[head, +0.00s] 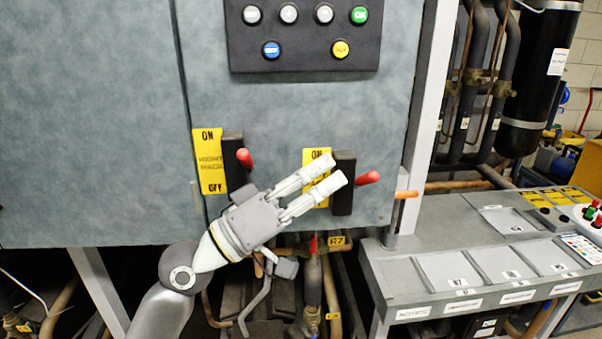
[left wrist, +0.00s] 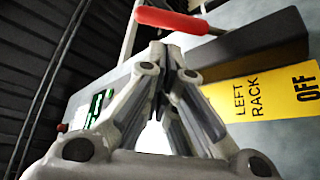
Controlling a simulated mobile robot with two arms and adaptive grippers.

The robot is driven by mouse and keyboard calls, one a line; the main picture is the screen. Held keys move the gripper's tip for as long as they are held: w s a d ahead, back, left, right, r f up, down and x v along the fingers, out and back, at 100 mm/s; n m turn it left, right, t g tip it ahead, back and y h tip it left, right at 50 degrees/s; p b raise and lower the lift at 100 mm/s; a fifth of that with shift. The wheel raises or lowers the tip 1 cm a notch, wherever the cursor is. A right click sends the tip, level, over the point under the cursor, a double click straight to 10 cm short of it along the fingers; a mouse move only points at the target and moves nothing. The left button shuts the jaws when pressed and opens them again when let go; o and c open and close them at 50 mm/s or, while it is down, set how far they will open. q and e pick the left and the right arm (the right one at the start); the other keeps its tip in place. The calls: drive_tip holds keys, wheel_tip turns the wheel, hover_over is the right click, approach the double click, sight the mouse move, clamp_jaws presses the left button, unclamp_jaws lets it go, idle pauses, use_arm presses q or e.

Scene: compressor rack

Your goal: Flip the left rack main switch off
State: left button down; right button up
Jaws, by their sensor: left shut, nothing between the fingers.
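The left rack main switch is a black box (head: 344,198) with a red lever (head: 368,178) sticking out right and slightly up. Its yellow plate (head: 318,155) reads ON at the top and is partly hidden by my gripper. In the left wrist view this plate (left wrist: 258,98) reads LEFT RACK and OFF, and the red lever (left wrist: 178,19) lies just beyond my fingertips. My left gripper (head: 332,170) is shut and empty, in front of the plate and box. I cannot tell whether it touches them. My right gripper is not in view.
A second switch with a red lever (head: 244,157) and yellow ON/OFF plate (head: 210,161) is to the left. A button panel (head: 305,65) is above. Pipes and a red-handled valve (head: 313,245) are below. A grey console (head: 460,265) stands at right.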

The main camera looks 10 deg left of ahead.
sight(344, 163)
use_arm(q)
drive_tip(key=shift+p+x, duration=0.65)
drive_tip(key=shift+x, duration=1.25)
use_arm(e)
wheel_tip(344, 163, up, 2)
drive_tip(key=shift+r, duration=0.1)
